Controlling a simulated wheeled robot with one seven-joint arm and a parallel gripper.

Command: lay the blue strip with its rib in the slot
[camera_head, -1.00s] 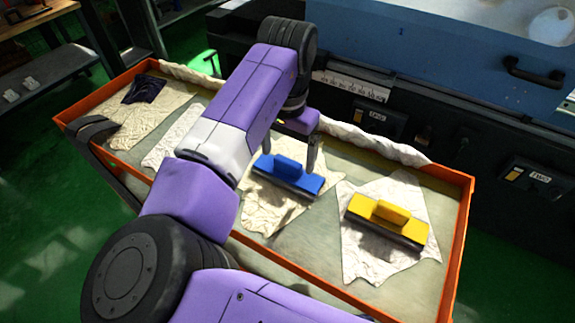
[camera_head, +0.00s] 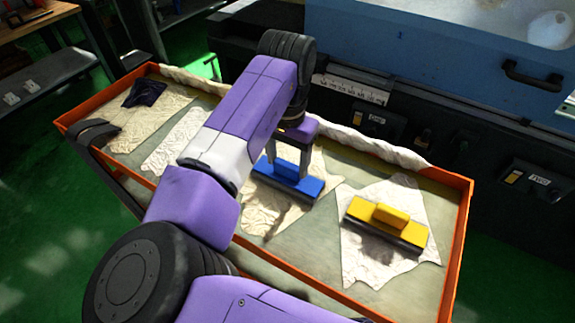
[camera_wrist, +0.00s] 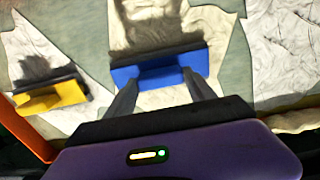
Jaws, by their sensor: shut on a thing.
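The blue strip (camera_head: 311,187) has a raised blue rib on top and a dark lower edge. It lies on a crumpled pale cloth in the middle of the orange-rimmed tray. My gripper (camera_head: 288,168) points down over it, its two dark fingers shut on the rib, one at each end. The blue strip also shows in the wrist view (camera_wrist: 158,63), between the fingertips of my gripper (camera_wrist: 161,77). The strip appears still at cloth level. I cannot make out a slot in these views.
A yellow strip (camera_head: 372,222) of similar shape lies on another cloth to the right. A dark cloth (camera_head: 145,92) lies at the tray's far left. The blue and black grinder (camera_head: 450,60) stands behind the tray, with a rolled cloth between.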

